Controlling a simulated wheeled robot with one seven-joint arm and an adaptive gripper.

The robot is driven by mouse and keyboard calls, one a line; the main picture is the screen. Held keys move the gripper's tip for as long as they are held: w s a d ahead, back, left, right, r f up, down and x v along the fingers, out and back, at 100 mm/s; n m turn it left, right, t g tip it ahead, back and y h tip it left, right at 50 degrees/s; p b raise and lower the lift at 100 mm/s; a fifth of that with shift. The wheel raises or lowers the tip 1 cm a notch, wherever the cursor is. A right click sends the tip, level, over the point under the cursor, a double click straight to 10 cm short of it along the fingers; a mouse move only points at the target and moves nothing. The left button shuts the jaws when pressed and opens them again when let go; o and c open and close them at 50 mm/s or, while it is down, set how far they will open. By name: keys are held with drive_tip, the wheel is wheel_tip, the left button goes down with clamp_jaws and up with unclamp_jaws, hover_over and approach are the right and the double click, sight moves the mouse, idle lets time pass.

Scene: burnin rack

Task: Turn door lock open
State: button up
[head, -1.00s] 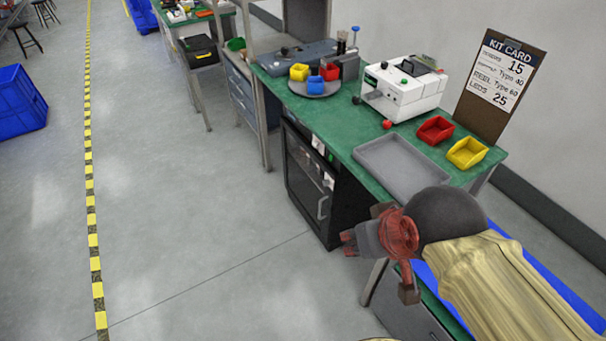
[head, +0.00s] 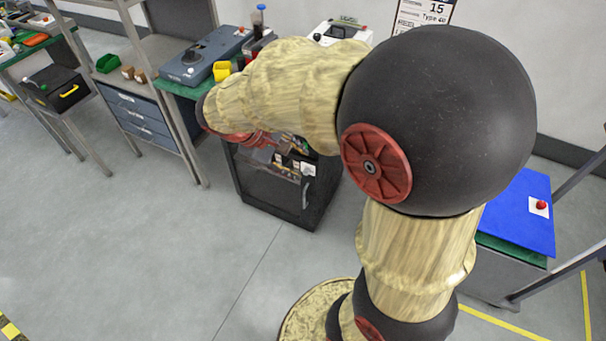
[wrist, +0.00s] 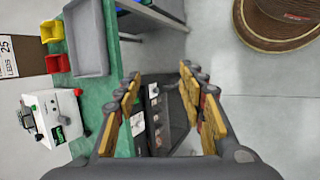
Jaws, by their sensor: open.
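The black burn-in cabinet (head: 275,195) stands under the green bench, with a dark glazed door, a vertical handle (head: 305,195) and white labels on its right side. My gripper (wrist: 160,82) is open and empty, with its yellow-padded fingers spread wide. In the wrist view the cabinet's black front (wrist: 176,115) and its label strip (wrist: 153,112) show between and beyond the fingers. I see no contact. In the head view my arm covers the cabinet's top and most of my gripper. The door lock is too small to make out.
The green bench (wrist: 98,95) carries a grey tray (wrist: 84,38), red and yellow bins and a white tester (wrist: 45,115). Blue drawers (head: 150,125) stand left of the cabinet. The floor in front is clear. A blue mat (head: 520,215) lies on a bench at right.

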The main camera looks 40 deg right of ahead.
sight(305, 173)
drive_tip(key=w+d+f+n+h+p, duration=0.2)
drive_tip(key=w+d+f+n+h, duration=0.65)
drive_tip(key=w+d+f, duration=0.8)
wheel_tip(305, 173, down, 26)
drive_tip(key=a+n+t+h+p, duration=0.1)
drive_tip(key=a+n+t+h, duration=0.1)
drive_tip(key=n+t, duration=0.6)
drive_tip(key=shift+n+g, duration=0.3)
drive_tip(key=shift+n, duration=0.15)
drive_tip(key=x, duration=0.3)
drive_tip(key=w+b+x, duration=0.1)
drive_tip(key=x, duration=0.3)
drive_tip(key=shift+c, duration=1.3)
drive_tip(key=c, duration=0.7)
clamp_jaws()
